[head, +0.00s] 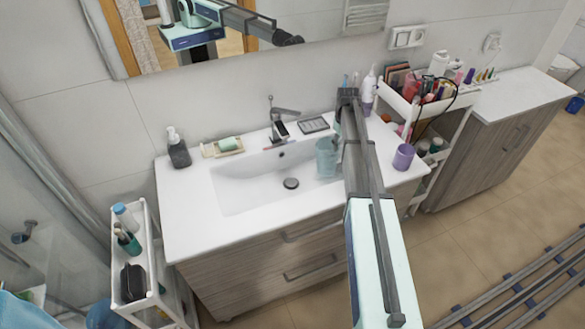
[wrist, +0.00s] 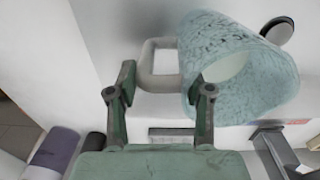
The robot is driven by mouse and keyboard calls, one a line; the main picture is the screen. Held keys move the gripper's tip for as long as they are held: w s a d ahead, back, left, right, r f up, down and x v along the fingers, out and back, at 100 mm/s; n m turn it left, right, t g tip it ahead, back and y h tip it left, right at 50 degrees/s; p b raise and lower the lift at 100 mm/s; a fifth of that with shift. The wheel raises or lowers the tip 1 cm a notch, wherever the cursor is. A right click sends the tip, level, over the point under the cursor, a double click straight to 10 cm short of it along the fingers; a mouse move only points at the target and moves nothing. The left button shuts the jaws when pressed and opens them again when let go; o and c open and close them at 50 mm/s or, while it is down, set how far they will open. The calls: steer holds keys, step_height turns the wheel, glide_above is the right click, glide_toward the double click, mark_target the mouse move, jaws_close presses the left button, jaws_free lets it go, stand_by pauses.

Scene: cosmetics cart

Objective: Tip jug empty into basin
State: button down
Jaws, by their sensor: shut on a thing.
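The jug (head: 326,158) is pale teal and speckled. In the head view it is over the right part of the white basin (head: 245,195), just left of my arm, and looks roughly upright. In the wrist view the jug (wrist: 262,85) fills the upper right, with its pale handle (wrist: 158,47) towards my fingers. My gripper (wrist: 163,80) is shut on the jug's handle. My arm largely hides the gripper in the head view. I cannot tell what is inside the jug or whether it touches the basin.
The dark drain (head: 291,183) lies left of the jug. The tap (head: 280,118) stands behind the basin. A purple cup (head: 403,157) is on the right counter. A soap dispenser (head: 178,148) and soap dish (head: 222,147) stand on the left. A crowded cart (head: 446,151) is at the right.

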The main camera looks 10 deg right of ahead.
steer(key=shift+s+a+h+b, duration=0.3)
steer(key=shift+a+h+b, duration=0.1)
steer(key=shift+a+h, duration=0.5)
steer(key=a+h, duration=0.1)
steer(key=a+r+h+b, duration=0.1)
steer(key=a+t+h+b, duration=0.1)
steer(key=shift+s+a+r+h, duration=0.3)
steer(key=shift+s+r, duration=0.05)
steer(key=a+r+t+h+b, duration=0.1)
steer(key=a+r+h+b, duration=0.1)
steer(key=a+r+h, duration=0.2)
steer(key=shift+s+r+h, duration=0.3)
steer(key=shift+s+h, duration=0.05)
steer(key=shift+h, duration=0.05)
steer(key=shift+s+a+r+t+h+b, duration=0.15)
steer(key=shift+a+r+h+b, duration=0.2)
steer(key=shift+a+h, duration=0.2)
steer(key=shift+s+a+r+t+h+b, duration=0.1)
steer(key=shift+a+r+t+h+b, duration=0.1)
steer(key=shift+a+r+h, duration=0.35)
stand_by(0.5)
